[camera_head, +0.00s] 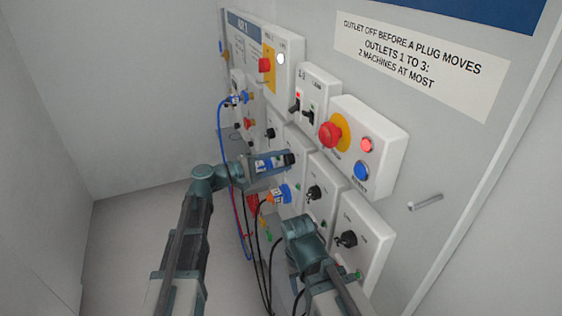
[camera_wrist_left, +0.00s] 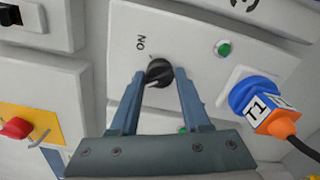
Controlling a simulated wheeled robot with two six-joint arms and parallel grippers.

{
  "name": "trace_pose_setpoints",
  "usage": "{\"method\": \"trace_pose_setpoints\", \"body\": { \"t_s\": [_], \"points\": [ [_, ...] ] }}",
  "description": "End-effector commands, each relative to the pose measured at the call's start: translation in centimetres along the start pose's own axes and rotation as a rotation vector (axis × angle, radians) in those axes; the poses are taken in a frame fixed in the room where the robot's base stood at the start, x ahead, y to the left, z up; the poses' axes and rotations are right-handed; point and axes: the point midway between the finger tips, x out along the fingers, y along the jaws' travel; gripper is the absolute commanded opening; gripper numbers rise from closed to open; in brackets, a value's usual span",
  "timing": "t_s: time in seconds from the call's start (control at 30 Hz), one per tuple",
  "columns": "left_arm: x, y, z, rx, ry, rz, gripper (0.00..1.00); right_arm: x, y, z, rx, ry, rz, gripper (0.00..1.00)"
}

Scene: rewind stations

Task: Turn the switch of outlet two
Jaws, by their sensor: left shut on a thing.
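A black rotary switch (camera_wrist_left: 159,72) sits on a white outlet box (camera_wrist_left: 198,28) with a green lamp (camera_wrist_left: 222,48) and an "ON" mark. My left gripper (camera_wrist_left: 160,82) has its fingers on either side of this switch and is shut on it. In the head view my left gripper (camera_head: 284,161) is at the panel and partly covers that box. The outlet number cannot be read. A blue plug tagged T1 (camera_wrist_left: 262,103) is in the same box's socket; it shows in the head view (camera_head: 280,194). My right arm's wrist (camera_head: 302,232) is low in front of the panel; its fingertips are hidden.
Other black switches (camera_head: 315,193) (camera_head: 347,239) are on neighbouring boxes. Red stop buttons (camera_head: 330,134) and small toggles (camera_head: 308,117) stand out above. Blue and dark cables hang below the left gripper. A metal handle (camera_head: 426,202) projects at right.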

Motion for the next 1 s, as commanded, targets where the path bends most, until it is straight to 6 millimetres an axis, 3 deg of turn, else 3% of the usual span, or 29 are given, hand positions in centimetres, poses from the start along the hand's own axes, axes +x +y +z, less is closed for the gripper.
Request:
{"method": "trace_pose_setpoints", "body": {
  "t_s": [0.33,0.87,0.9,1.0],
  "points": [
    [-0.04,-0.06,-0.06,-0.119,0.002,-0.001,0.00,0.03,0.00,0.00,0.000,0.000,0.000,0.50],
    [-0.04,-0.09,-0.04,-0.139,0.002,-0.002,0.00,0.04,0.00,0.00,0.000,0.000,0.000,0.50],
    [-0.04,-0.09,-0.04,-0.139,0.002,-0.002,0.50,0.04,0.00,0.00,0.000,0.000,0.000,0.50],
    [-0.04,-0.07,-0.04,-0.139,0.002,-0.001,0.68,0.04,0.00,0.00,0.000,0.000,0.000,0.50]
  ]
}}
